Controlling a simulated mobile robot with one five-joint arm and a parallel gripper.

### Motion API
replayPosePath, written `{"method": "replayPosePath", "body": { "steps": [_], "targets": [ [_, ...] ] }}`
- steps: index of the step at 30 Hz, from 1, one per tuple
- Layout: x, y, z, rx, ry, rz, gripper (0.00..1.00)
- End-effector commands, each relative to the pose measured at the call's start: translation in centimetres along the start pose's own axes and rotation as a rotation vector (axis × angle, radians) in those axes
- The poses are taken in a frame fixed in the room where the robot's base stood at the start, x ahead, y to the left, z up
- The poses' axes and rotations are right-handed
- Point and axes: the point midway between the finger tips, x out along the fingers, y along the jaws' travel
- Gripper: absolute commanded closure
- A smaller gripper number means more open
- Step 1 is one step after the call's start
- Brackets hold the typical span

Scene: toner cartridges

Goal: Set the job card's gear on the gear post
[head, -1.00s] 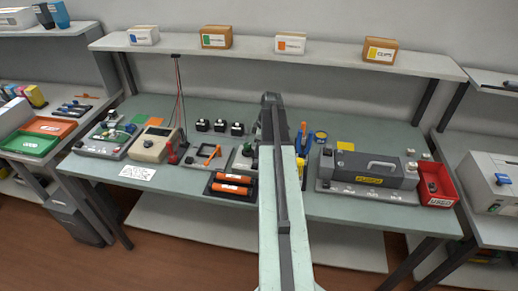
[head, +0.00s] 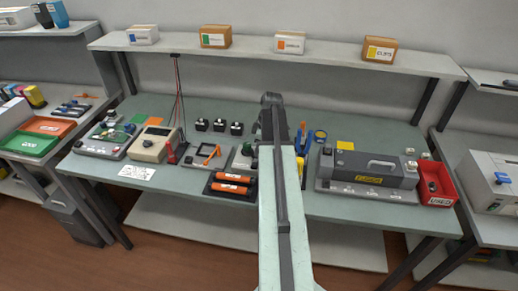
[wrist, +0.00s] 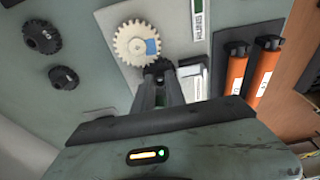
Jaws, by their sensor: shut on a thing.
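The gear post cannot be made out. Two other black gears, one (wrist: 41,36) above the other (wrist: 63,78), lie apart to the left. In the head view my arm hides the gripper. A white card with writing (head: 137,173) lies at the bench's front left; its text is unreadable.
Orange rollers (head: 232,183) lie in a dark tray right of the plate in the wrist view. Several devices stand on the bench, including a beige meter (head: 151,146) and a grey fuser unit (head: 368,168). A red bin (head: 436,186) is at the right end.

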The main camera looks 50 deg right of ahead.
Motion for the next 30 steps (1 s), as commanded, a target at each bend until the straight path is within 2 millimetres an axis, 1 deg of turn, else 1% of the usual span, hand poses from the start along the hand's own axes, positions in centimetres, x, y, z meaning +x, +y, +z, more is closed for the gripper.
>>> {"method": "replayPosePath", "body": {
  "steps": [2, 3, 5, 6, 13, 17, 20, 27, 30],
  "targets": [
    [0.0, 0.0, 0.0, 0.0, 0.0, 0.0, 1.0],
    [0.0, 0.0, 0.0, 0.0, 0.0, 0.0, 0.78],
    [0.0, 0.0, 0.0, 0.0, 0.0, 0.0, 0.62],
    [0.0, 0.0, 0.0, 0.0, 0.0, 0.0, 0.58],
    [-0.1, -0.1, 0.0, 0.0, 0.0, -0.001, 0.58],
    [-0.9, -0.1, -0.1, 0.0, 0.0, -0.002, 0.58],
    [-2.4, 0.0, -0.2, 0.0, 0.0, -0.001, 0.58],
    [-6.9, 0.1, -0.3, 0.0, 0.0, 0.0, 0.58],
    [-7.9, 0.1, -0.3, 0.0, 0.0, 0.0, 0.58]
  ]
}}
